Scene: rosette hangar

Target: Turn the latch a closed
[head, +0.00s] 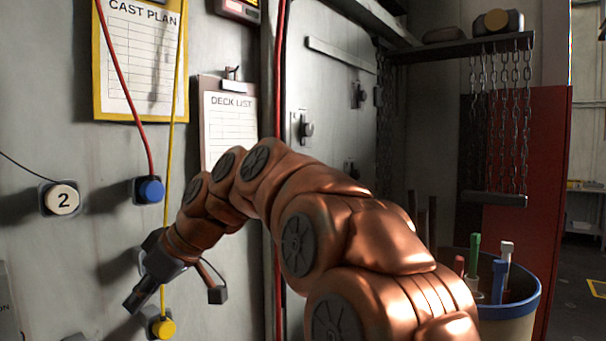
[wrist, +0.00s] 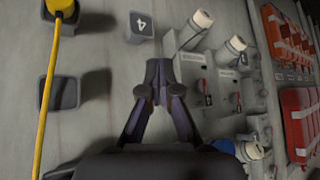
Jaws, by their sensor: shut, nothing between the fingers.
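Several small grey latches with knobs are mounted on the grey metal door in the head view: one at the door's left edge (head: 305,129), one higher to the right (head: 360,95), and one lower (head: 350,169), partly hidden by my arm. I cannot read which is latch a, nor tell whether any is turned closed. My gripper (head: 138,298) is at lower left by the grey panel, well to the left of the door and apart from these latches. In the wrist view my gripper's dark fingers (wrist: 164,72) meet at the tips and hold nothing.
A yellow plug (head: 163,327) with a yellow cable is close to my gripper. A blue plug (head: 150,190) and a white knob marked 2 (head: 62,199) are on the panel. A bin (head: 520,315) stands at lower right. White-capped fittings (wrist: 193,30) show in the wrist view.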

